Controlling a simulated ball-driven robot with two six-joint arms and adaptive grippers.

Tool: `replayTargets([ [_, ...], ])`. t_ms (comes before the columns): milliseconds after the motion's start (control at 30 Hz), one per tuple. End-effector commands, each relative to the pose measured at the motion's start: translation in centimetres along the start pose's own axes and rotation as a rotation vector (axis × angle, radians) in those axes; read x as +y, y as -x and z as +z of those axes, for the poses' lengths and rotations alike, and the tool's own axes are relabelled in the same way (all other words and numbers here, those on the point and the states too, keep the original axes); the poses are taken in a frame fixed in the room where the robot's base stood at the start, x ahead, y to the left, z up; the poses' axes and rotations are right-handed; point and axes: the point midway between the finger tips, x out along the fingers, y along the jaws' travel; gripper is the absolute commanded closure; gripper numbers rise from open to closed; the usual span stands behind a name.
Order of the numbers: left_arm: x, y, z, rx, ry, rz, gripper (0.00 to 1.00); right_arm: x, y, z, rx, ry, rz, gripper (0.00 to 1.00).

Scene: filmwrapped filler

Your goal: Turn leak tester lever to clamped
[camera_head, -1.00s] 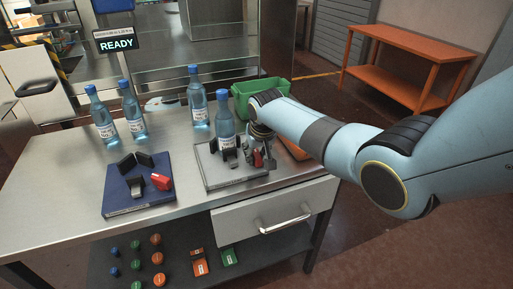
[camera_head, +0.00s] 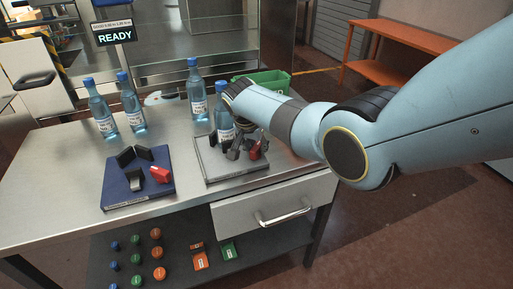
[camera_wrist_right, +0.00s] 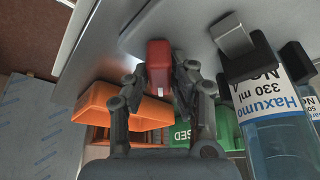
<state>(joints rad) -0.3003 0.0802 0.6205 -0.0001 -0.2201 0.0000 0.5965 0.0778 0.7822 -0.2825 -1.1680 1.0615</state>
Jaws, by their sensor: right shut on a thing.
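The leak tester is a grey plate (camera_head: 222,173) on the steel table, with dark clamp blocks and a water bottle (camera_head: 224,117) standing on it. Its red lever (camera_head: 256,151) is at the plate's right side, partly hidden by my right gripper (camera_head: 244,147). In the right wrist view the red lever (camera_wrist_right: 158,58) sits between the two fingers of my right gripper (camera_wrist_right: 162,75), which is shut on it. A similar blue plate (camera_head: 125,198) with dark blocks and its own red lever (camera_head: 160,175) is to the left. My left gripper is out of view.
Several more bottles (camera_head: 132,105) stand behind the plates. A green bin (camera_head: 272,82) is at the table's back right, and an orange tray (camera_wrist_right: 100,105) shows in the wrist view. A sign (camera_head: 115,37) reads READY. The front left tabletop is clear.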

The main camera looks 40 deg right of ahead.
Motion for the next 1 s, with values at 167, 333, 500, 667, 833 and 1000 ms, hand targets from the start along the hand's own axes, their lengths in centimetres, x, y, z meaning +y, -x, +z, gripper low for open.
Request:
replayTargets([
  [167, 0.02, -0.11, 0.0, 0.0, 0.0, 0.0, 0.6, -0.1, 0.08, -0.11, 0.001, -0.02, 0.005, 1.0],
  [333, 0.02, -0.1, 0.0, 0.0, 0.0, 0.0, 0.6, -0.1, 0.1, -0.11, 0.001, -0.023, 0.006, 1.0],
  [500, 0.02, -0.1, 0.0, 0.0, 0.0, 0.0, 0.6, -0.1, 0.1, -0.11, 0.001, -0.023, 0.006, 1.0],
  [667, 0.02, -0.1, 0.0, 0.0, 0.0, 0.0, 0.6, -0.08, 0.08, -0.09, 0.001, -0.022, 0.006, 0.61],
  [833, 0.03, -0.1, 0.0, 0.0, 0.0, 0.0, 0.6, -0.03, 0.04, -0.05, 0.0, -0.021, 0.007, 0.56],
  [1000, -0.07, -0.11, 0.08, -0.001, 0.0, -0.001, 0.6, -0.03, 0.13, -0.03, 0.0, -0.021, 0.007, 0.56],
])
